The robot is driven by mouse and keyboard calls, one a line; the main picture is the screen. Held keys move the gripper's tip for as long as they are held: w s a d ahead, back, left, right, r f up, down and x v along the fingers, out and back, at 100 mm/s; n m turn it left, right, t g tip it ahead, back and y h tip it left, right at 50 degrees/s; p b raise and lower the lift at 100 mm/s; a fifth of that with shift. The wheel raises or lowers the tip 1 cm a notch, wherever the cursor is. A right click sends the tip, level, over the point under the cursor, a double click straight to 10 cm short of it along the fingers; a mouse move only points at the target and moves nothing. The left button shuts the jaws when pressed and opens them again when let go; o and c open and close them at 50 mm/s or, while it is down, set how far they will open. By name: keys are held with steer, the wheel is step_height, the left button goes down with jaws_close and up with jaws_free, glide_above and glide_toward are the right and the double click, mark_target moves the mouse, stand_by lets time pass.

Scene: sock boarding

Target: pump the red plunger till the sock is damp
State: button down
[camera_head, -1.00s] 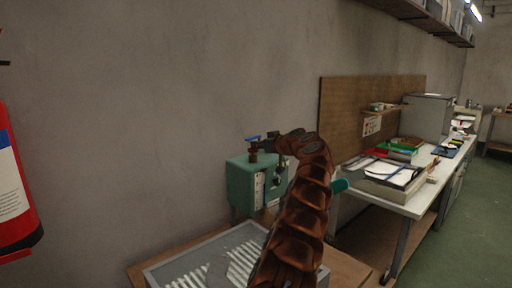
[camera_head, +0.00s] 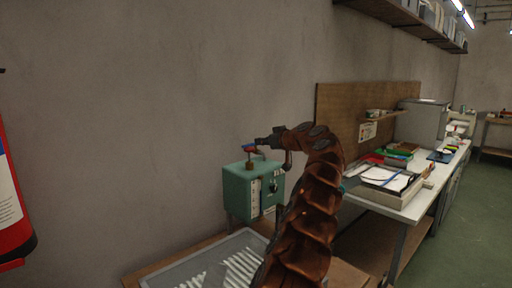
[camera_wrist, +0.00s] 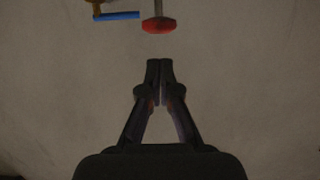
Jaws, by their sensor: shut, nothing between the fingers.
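The red plunger (camera_wrist: 158,25) shows in the wrist view as a red knob on a pale rod, near the top edge. A blue lever (camera_wrist: 117,15) is to its left. My gripper (camera_wrist: 160,68) is shut and empty, its tips apart from the red knob in that picture. I cannot make out a sock in either view.
A grey-rimmed tray with white ridges (camera_head: 240,265) lies on a wooden table before the box. A fire extinguisher (camera_head: 12,205) hangs at the left. A white workbench (camera_head: 412,208) with papers and folders stands at the right. The wall is close behind the box.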

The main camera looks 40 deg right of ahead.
steer(key=shift+b+v, duration=0.85)
steer(key=shift+v, duration=1.9)
steer(key=shift+a, duration=0.1)
